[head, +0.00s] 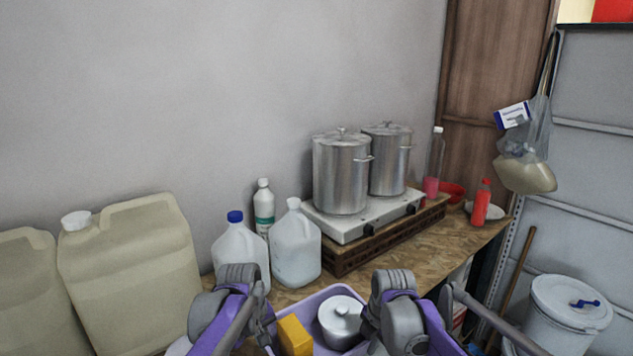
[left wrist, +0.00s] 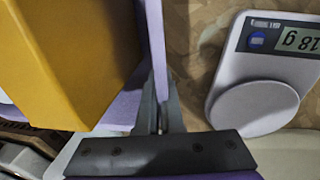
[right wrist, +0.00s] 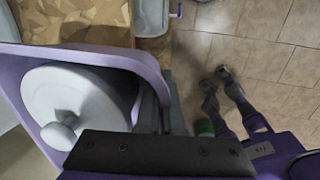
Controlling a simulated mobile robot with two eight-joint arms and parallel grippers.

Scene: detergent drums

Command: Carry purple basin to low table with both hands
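The purple basin (head: 305,306) is low in the centre of the head view, between my two arms. It holds a yellow block (head: 294,336) on its left and a white lidded pot (head: 340,320) on its right. In the left wrist view, my left gripper (left wrist: 160,100) is closed on the basin's wall (left wrist: 156,40) beside the yellow block. In the right wrist view, my right gripper (right wrist: 163,108) is closed at the basin's opposite rim (right wrist: 100,56) beside the pot. The arms hide much of the basin in the head view. I cannot identify a low table.
A wooden counter (head: 462,236) runs along the wall, with two steel pots (head: 341,178) on a stove (head: 358,222). Jugs (head: 295,248) and large canisters (head: 130,270) stand left. A scale (left wrist: 255,105) lies by the left gripper. Tiled floor (right wrist: 260,50) shows right; a white bucket (head: 568,310) stands there.

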